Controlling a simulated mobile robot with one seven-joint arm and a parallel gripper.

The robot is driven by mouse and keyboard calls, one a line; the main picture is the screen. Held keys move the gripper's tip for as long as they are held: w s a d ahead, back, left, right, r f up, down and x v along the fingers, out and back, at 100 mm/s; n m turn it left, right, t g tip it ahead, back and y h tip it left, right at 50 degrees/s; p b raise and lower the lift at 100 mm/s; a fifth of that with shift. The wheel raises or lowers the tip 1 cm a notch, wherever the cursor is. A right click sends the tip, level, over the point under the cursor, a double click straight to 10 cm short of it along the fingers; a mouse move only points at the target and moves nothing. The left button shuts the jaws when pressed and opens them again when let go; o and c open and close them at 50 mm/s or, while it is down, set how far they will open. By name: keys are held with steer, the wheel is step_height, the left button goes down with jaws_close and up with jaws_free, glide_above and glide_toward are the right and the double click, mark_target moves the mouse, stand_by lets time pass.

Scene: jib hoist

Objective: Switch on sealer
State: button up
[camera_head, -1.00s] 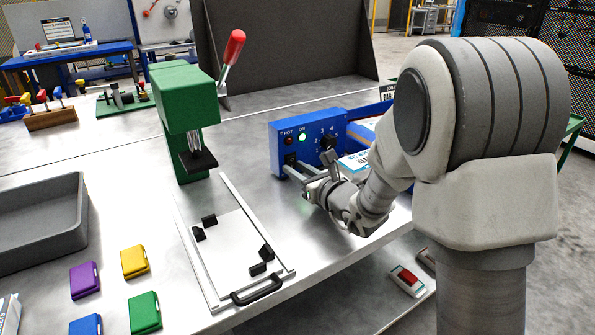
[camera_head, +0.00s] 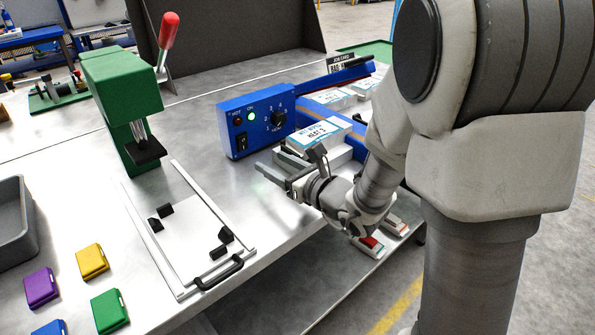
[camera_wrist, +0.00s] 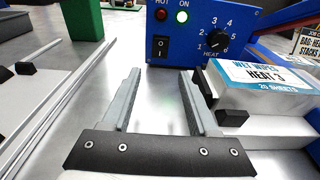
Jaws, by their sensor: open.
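The sealer's blue control box (camera_head: 262,101) stands on the steel bench, left of its bag bed. Its black rocker switch (camera_wrist: 161,49) is low on the left of the front face. The ON lamp (camera_wrist: 182,16) glows green. The HOT lamp (camera_wrist: 161,15) is dark red and looks unlit. The black HEAT knob (camera_wrist: 217,38) has a numbered dial; I cannot tell its exact setting. My gripper (camera_wrist: 160,74) is open and empty, its two fingers pointing at the box, with a gap between the fingertips and the switch. It also shows in front of the box in the head view (camera_head: 268,163).
A white pack labelled HEAT 3 (camera_wrist: 262,76) lies close right of my gripper. A green press (camera_head: 118,100) with a red-tipped lever and a sliding tray (camera_head: 180,250) stand to the left. Coloured cases (camera_head: 92,261) lie at the front left.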

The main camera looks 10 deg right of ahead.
steer(key=shift+b+v, duration=0.35)
steer(key=shift+v, duration=0.75)
steer(key=b+v, duration=0.2)
steer(key=shift+s+d+f, duration=0.2)
steer(key=shift+s, duration=0.05)
steer(key=b, duration=0.2)
steer(key=shift+s+d+b, duration=0.1)
steer(key=shift+s+b, duration=0.2)
steer(key=shift+b, duration=0.05)
steer(key=b+v, duration=0.2)
steer(key=b, duration=0.1)
steer(key=shift+w+r, duration=0.1)
steer(key=shift+r, duration=0.1)
steer(key=shift+d, duration=0.1)
